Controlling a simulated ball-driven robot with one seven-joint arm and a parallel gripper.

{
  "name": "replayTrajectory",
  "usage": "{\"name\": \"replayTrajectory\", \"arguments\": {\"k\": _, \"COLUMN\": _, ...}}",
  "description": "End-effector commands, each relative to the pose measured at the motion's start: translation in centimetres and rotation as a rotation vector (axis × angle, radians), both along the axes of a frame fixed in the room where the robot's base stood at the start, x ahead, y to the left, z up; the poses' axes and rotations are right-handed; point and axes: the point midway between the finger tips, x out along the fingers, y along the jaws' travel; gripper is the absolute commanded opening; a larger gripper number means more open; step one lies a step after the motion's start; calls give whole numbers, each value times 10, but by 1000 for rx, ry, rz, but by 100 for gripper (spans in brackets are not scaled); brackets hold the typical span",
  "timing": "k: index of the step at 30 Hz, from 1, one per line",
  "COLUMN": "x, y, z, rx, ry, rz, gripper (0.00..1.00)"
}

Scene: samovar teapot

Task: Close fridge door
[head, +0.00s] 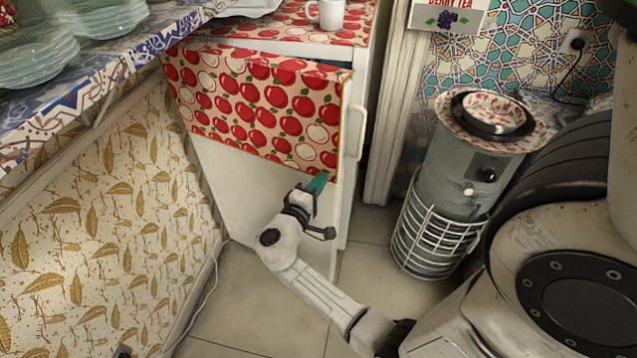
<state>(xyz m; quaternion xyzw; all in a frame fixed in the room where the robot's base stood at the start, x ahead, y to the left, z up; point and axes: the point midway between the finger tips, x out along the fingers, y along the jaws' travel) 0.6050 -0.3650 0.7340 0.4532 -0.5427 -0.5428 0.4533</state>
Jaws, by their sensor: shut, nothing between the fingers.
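The white fridge stands upper centre in the head view, with a red-apple cloth (285,30) on its top. The fridge door (262,185) has a matching apple-patterned upper front and a white lower part. A pale vertical handle (354,132) is at its right edge. A narrow dark gap shows along the door's top edge, so the door looks slightly ajar. My gripper (318,184) is shut and empty, with teal fingertips at the lower right of the patterned part, close to the door's outer face. I cannot tell whether it touches the door.
A white mug (327,14) stands on the fridge. A counter with a blue-patterned edge (110,75) and glass plates (38,52) runs along the left. A grey cylindrical heater (450,185) in a wire guard stands right. Tiled floor (255,305) is open below the door.

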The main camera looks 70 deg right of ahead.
Motion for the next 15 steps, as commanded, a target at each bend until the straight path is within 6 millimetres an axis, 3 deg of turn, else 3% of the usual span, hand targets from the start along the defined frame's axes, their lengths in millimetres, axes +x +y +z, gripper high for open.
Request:
{"name": "replayTrajectory", "arguments": {"k": 5, "x": -6, "y": -21, "z": -3, "rx": -1, "ry": -3, "rz": -4, "gripper": 0}}
{"name": "replayTrajectory", "arguments": {"k": 15, "x": -26, "y": -112, "z": -6, "rx": -2, "ry": -4, "rz": -6, "gripper": 0}}
